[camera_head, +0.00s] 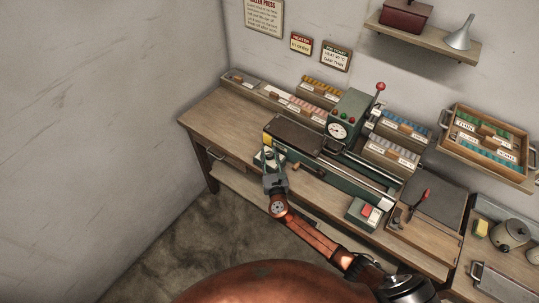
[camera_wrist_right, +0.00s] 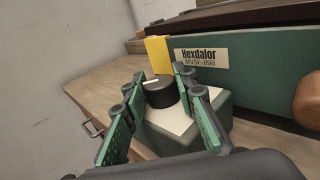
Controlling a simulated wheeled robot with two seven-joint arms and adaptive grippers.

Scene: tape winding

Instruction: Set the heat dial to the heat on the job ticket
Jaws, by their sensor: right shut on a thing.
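The heat dial (camera_wrist_right: 160,93) is a black round knob with a white pointer mark, on a pale plate atop a green box (camera_wrist_right: 213,120). Its pointer aims left in the right wrist view; scale marks cannot be read. My right gripper (camera_wrist_right: 158,88) has a green-padded finger on each side of the knob and is shut on it. In the head view my right gripper (camera_head: 269,168) covers most of the dial at the press's left front. The job ticket (camera_head: 336,56) is a dark-framed wall card reading "HEAT" and "GAP THIN"; its heat value is too small to read. My left gripper is out of view.
The green press (camera_head: 348,112) with a round gauge (camera_head: 338,131) stands behind the dial. A wooden knob (camera_wrist_right: 308,100) sticks out at right. A heater sign (camera_head: 301,43) hangs beside the ticket. Racks of coloured cards (camera_head: 392,155) line the bench (camera_head: 207,128).

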